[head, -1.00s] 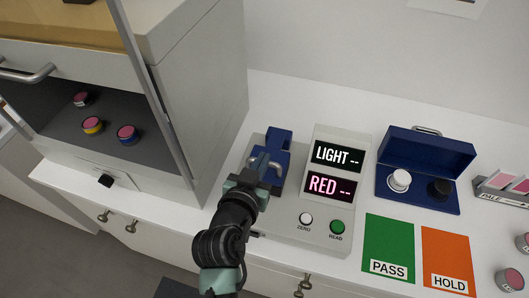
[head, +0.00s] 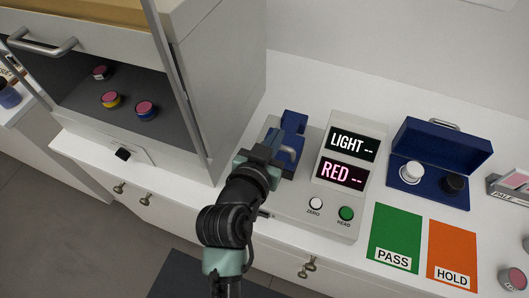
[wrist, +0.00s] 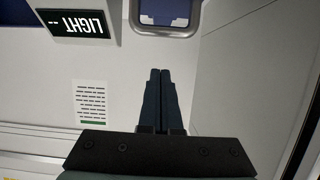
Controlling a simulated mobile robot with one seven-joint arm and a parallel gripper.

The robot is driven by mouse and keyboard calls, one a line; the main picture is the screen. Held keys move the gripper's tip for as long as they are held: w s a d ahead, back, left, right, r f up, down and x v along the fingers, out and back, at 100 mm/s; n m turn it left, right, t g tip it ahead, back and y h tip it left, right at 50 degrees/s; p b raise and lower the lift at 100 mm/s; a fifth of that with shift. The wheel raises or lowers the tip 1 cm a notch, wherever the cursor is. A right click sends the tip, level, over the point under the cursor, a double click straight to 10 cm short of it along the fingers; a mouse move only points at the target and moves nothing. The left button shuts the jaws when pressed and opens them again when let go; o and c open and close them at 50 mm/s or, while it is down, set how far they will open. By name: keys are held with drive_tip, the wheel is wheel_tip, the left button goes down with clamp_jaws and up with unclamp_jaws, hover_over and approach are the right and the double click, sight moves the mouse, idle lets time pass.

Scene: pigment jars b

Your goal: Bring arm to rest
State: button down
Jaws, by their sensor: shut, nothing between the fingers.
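My gripper (wrist: 160,75) is shut and empty in the wrist view, its two fingers pressed together. In the head view my gripper (head: 264,150) is partly hidden by my own arm, which reaches up from the bottom. It is over the left part of the grey meter (head: 280,217), beside the blue clamp-like part with a metal handle (head: 293,128). The meter's screens read "LIGHT --" and "RED --". I cannot tell from these views whether my gripper touches the meter.
A cabinet with an open front (head: 215,85) stands at the left with several pink-topped jars (head: 146,110) inside. Right of the meter are a blue case (head: 440,160) with a white and a black piece, a green PASS mat (head: 396,230) and an orange HOLD mat (head: 453,248).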

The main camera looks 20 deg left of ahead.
drive_tip(key=b+v, duration=0.1)
drive_tip(key=v, duration=0.5)
drive_tip(key=shift+s, duration=0.45)
drive_tip(key=shift+f, duration=0.15)
drive_tip(key=w+d+r+t, duration=0.2)
drive_tip(key=r, duration=0.7)
drive_tip(key=w+d+r+t, duration=0.2)
drive_tip(key=r+t, duration=0.1)
drive_tip(key=r, duration=0.6)
drive_tip(key=w+d+r+t, duration=0.2)
drive_tip(key=r, duration=0.7)
drive_tip(key=s+d+r+t, duration=0.2)
drive_tip(key=s+r+t, duration=0.1)
drive_tip(key=r, duration=0.7)
drive_tip(key=s+d+r+t, duration=0.3)
drive_tip(key=s+r, duration=0.2)
drive_tip(key=r, duration=0.5)
drive_tip(key=shift+s+d, duration=0.15)
drive_tip(key=shift+s, duration=0.05)
